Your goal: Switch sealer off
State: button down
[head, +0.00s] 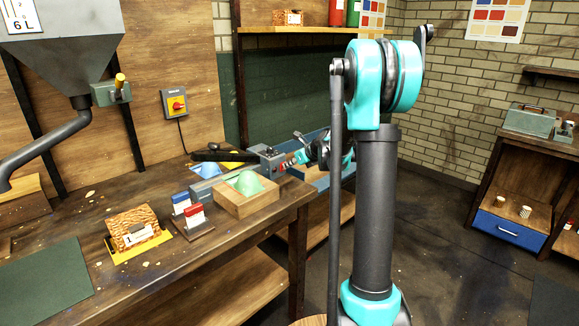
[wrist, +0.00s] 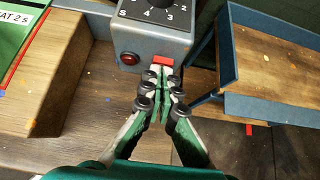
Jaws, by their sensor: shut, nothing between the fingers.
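The sealer (head: 272,162) is a grey box with a long body and a black arm at the back of the workbench. In the wrist view the grey box (wrist: 150,38) shows a black dial with numbers, a round red lamp (wrist: 129,58) that looks dark, and a red switch (wrist: 163,61) low on its front. My gripper (wrist: 161,72) is shut and empty, its fingertips right at the red switch. I cannot tell if they touch it. In the head view my gripper (head: 297,158) is at the sealer's right end, partly hidden by my arm.
A wall switch with a red knob (head: 176,104) is behind. A blue-edged tray table (wrist: 265,60) stands to the right, with a gap between.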

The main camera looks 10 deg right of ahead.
jog(key=shift+w+a+r, duration=0.1)
jog(key=shift+w+a, duration=0.15)
jog(key=shift+w, duration=0.05)
jog(key=shift+r, duration=0.1)
jog(key=shift+r, duration=0.7)
